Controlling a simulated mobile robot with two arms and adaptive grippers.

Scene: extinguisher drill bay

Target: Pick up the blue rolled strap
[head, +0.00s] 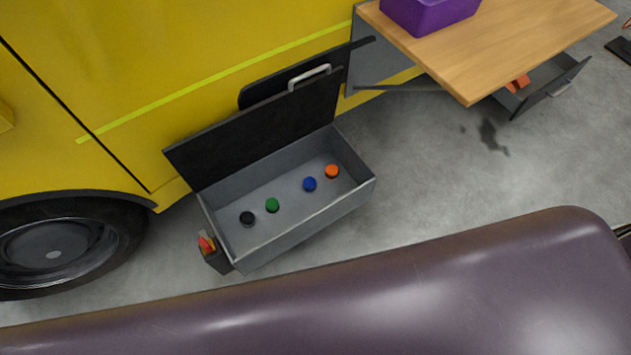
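The blue rolled strap (310,184) is a small round roll. It lies in the open grey bin (228,226) on the side of the yellow vehicle. An orange roll (332,171) is close to its right. A green roll (272,205) and a black roll (247,218) are to its left. Neither of my grippers shows in the head view.
The bin's dark lid (258,137) stands raised against the yellow vehicle (150,60). A wooden table (520,40) with a purple box (430,12) is at upper right, above an open drawer (548,88). A wheel (60,245) is at left.

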